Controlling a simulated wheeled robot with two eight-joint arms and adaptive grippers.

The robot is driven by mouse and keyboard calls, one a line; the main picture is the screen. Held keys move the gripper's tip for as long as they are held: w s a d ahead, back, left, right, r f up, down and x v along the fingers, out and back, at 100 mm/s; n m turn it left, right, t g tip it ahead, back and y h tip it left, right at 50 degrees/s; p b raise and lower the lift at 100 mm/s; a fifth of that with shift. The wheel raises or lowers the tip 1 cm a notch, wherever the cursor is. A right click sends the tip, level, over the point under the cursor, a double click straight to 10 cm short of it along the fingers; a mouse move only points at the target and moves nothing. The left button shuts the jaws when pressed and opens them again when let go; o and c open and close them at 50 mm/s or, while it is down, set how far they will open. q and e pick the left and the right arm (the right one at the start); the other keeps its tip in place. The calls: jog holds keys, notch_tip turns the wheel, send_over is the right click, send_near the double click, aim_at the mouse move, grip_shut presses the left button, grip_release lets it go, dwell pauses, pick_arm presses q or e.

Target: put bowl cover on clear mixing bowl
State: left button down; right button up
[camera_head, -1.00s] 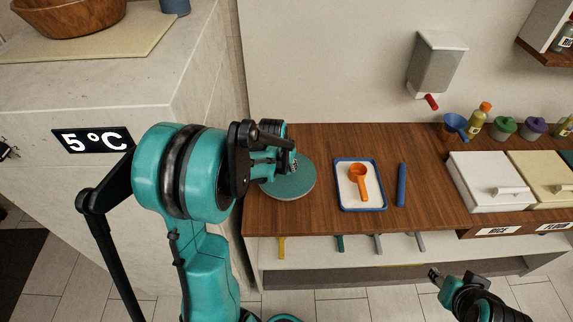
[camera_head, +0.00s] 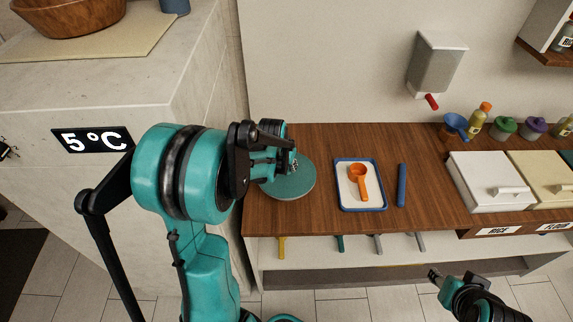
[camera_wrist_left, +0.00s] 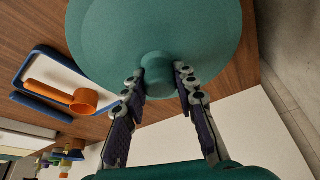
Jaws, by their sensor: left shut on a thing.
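The bowl cover is a round teal disc (camera_head: 296,184) with a small knob, lying at the left end of the wooden counter. In the left wrist view the cover (camera_wrist_left: 150,28) fills the top and its knob sits between the fingertips. My left gripper (camera_wrist_left: 164,82) is shut on the knob; in the head view this gripper (camera_head: 287,163) hides part of the cover. My right gripper (camera_head: 434,274) is low in front of the counter, apart from everything; its finger gap is unclear. I see no clear mixing bowl in these views.
A blue-rimmed tray (camera_head: 346,204) holds an orange scoop (camera_head: 359,183), with a blue bar (camera_head: 402,185) beside it. White (camera_head: 490,180) and cream bins stand right. A stone block (camera_head: 190,70) rises left, with a wooden bowl (camera_head: 70,15) on top.

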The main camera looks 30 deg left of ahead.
pick_arm(q)
jog(key=shift+f, duration=0.1)
jog(key=shift+f+b, duration=0.3)
jog(key=shift+b, duration=0.05)
jog(key=shift+c, duration=2.3)
grip_release()
jog(key=shift+r, duration=0.1)
jog(key=v, duration=1.2)
jog(key=s+d+m+t, duration=0.1)
jog(key=s+d+t, duration=0.1)
jog(key=s+d, duration=1.2)
jog(key=shift+d+m+h, duration=0.3)
jog(key=shift+d, duration=0.1)
